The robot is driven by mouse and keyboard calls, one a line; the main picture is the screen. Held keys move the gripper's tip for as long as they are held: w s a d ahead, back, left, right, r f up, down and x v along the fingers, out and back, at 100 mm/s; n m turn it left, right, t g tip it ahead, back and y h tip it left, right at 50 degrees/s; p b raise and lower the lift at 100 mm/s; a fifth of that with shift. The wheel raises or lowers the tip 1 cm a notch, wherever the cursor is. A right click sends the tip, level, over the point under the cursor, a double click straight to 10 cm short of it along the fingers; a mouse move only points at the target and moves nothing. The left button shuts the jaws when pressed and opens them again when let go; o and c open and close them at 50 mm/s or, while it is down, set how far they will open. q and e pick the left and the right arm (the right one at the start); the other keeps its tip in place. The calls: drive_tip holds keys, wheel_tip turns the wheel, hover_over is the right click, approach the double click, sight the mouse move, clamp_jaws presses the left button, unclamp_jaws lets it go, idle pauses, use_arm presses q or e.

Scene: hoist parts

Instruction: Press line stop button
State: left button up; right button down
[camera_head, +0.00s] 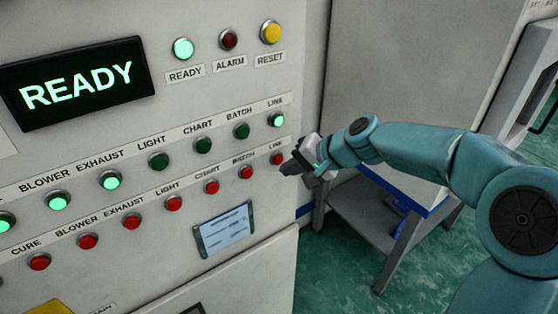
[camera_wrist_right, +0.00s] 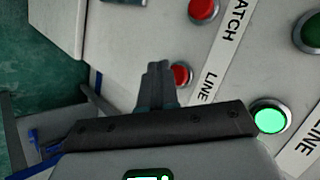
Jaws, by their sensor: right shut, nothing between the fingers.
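The line stop button is the red one (camera_head: 277,159) under the lower LINE label, at the right end of the panel's bottom row. It also shows in the right wrist view (camera_wrist_right: 181,75), partly covered by my fingers. The lit green LINE button (camera_head: 277,120) sits above it. My right gripper (camera_head: 286,169) is shut and empty, with its tips close beside the red LINE button. I cannot tell whether they touch it. In the right wrist view the closed fingertips (camera_wrist_right: 157,68) overlap the button's left side. My left gripper is not in view.
The red BATCH button (camera_head: 246,172) is just left of the LINE one. A READY display (camera_head: 77,82) is at the upper left of the panel. A grey side table (camera_head: 362,215) stands right of the panel, below my right arm.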

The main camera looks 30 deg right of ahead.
idle(0.7)
drive_tip(key=shift+w, duration=0.45)
drive_tip(key=shift+w, duration=0.4)
idle(0.5)
idle(0.4)
drive_tip(key=shift+s+b, duration=0.35)
drive_tip(key=shift+s, duration=0.55)
